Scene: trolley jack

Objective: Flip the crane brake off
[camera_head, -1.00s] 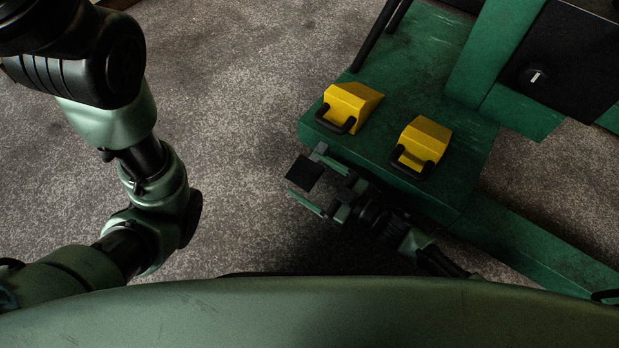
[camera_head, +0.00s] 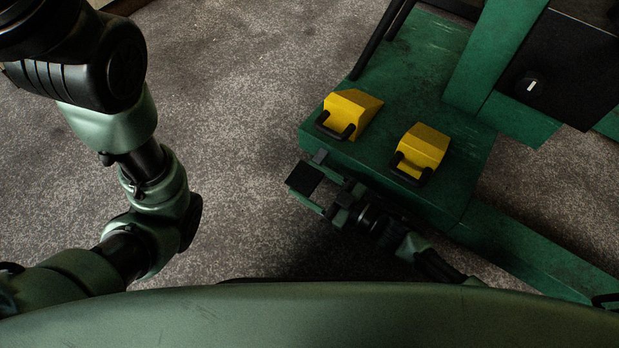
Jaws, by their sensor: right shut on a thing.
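The green crane base (camera_head: 400,125) lies at the right in the head view. On it sit two yellow wedge-shaped parts with black looped handles: a left one (camera_head: 352,107) and a right one (camera_head: 424,145). Which part is the brake, I cannot tell. My right gripper (camera_head: 313,180) is beside the front left edge of the base, below the left yellow part and apart from both handles. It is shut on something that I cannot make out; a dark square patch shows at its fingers. My left arm (camera_head: 145,190) is at the left; its gripper is out of view.
A green upright (camera_head: 495,60) and a black panel with a white-marked knob (camera_head: 531,85) rise at the upper right. A green leg (camera_head: 540,245) runs to the lower right. The speckled floor (camera_head: 250,110) between my left arm and the base is clear.

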